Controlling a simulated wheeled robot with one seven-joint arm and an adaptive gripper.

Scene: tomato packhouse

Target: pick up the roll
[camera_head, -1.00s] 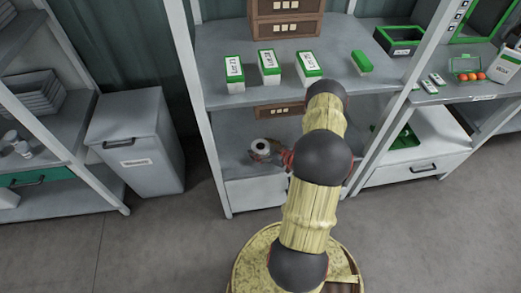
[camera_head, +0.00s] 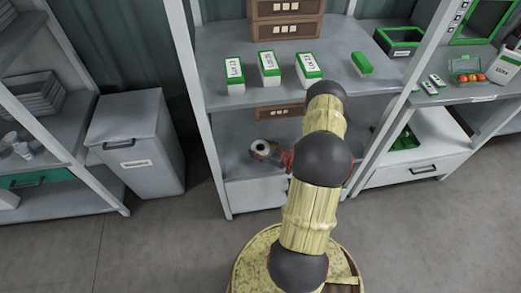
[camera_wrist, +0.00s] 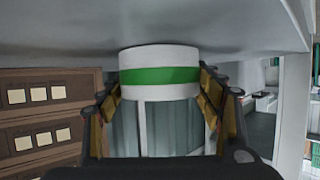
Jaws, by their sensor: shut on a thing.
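The roll (camera_head: 261,149) is a small pale cylinder with a dark hole in its end. It is at the lower level of the middle shelf unit and looks slightly tilted. In the wrist view the roll (camera_wrist: 160,75) is white with a green band and sits between the fingers. My gripper (camera_head: 272,153) is shut on the roll from its right side, and the fingers also show in the wrist view (camera_wrist: 160,92). My arm hides part of the shelf to the right. I cannot tell whether the roll touches the shelf.
The upper shelf (camera_head: 215,58) is close above the roll and holds several white and green boxes (camera_head: 269,69). A brown drawer box (camera_head: 280,111) stands behind the roll, and brown boxes (camera_wrist: 45,110) show in the wrist view. A grey bin (camera_head: 139,150) stands at the left.

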